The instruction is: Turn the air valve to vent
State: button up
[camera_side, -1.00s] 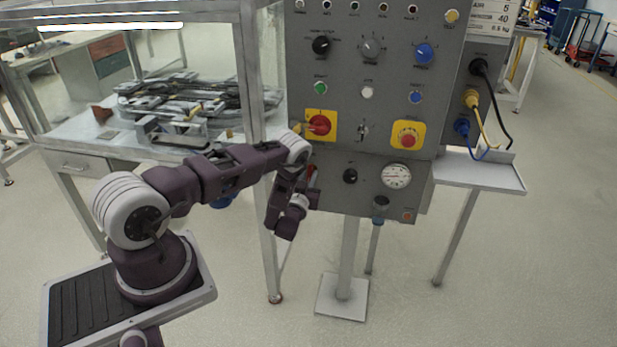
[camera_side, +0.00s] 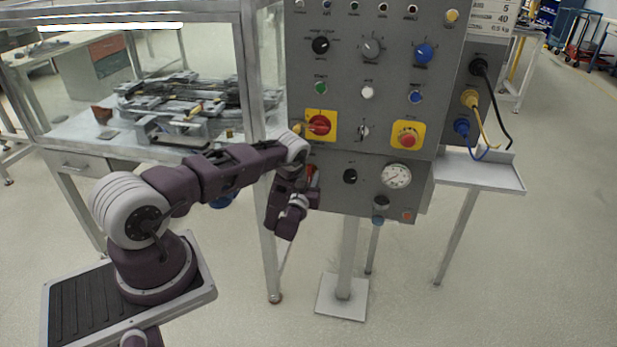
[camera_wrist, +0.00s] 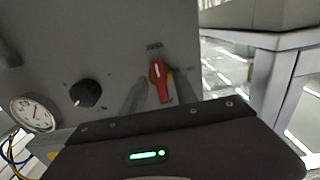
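The air valve has a red lever handle (camera_wrist: 162,82) with a label above it in the wrist view. The lever stands near upright there, tilted slightly. In the side view the red handle (camera_side: 313,176) shows partly behind my wrist at the panel's lower left. My gripper (camera_wrist: 158,88) is at the valve, with grey fingers on both sides of the lever. Whether the fingers press on it cannot be told. In the side view my gripper is mostly hidden by the wrist. The label text is too small to read.
A round gauge (camera_side: 396,176) and a black knob (camera_side: 350,176) sit right of the valve. Above are a red rotary switch (camera_side: 319,125) and a red stop button (camera_side: 407,136). A metal frame post (camera_side: 270,230) stands close on the left.

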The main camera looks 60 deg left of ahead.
jog(key=v, duration=0.7)
jog(key=w+d+r+t+h, duration=0.2)
jog(key=w+d+r+h, duration=0.3)
jog(key=w+d+r, duration=0.55)
jog(key=w+d+r+m+g+h, duration=0.1)
jog(key=w+d+r, duration=0.15)
jog(key=r, duration=0.35)
jog(key=w+d+r+m+h, duration=0.1)
jog(key=w+d+r+h, duration=0.15)
jog(key=r, duration=0.35)
jog(key=s+d+r+m+g+h, duration=0.2)
jog(key=s+d+r, duration=0.5)
jog(key=r, duration=0.3)
jog(key=s+d+r+m+g+h, duration=0.1)
jog(key=s+d+r, duration=0.1)
jog(key=s, duration=0.4)
jog(key=s+d+r+m+g+h, duration=0.1)
jog(key=s+d+r, duration=0.15)
jog(key=s, duration=0.35)
jog(key=s+d+m+g, duration=0.1)
jog(key=s+g, duration=0.1)
jog(key=s, duration=1)
jog(key=s+d+f+m+g, duration=0.1)
jog(key=s+m+g, duration=0.1)
jog(key=s, duration=1)
jog(key=shift+s+d, duration=0.2)
jog(key=shift+d, duration=0.15)
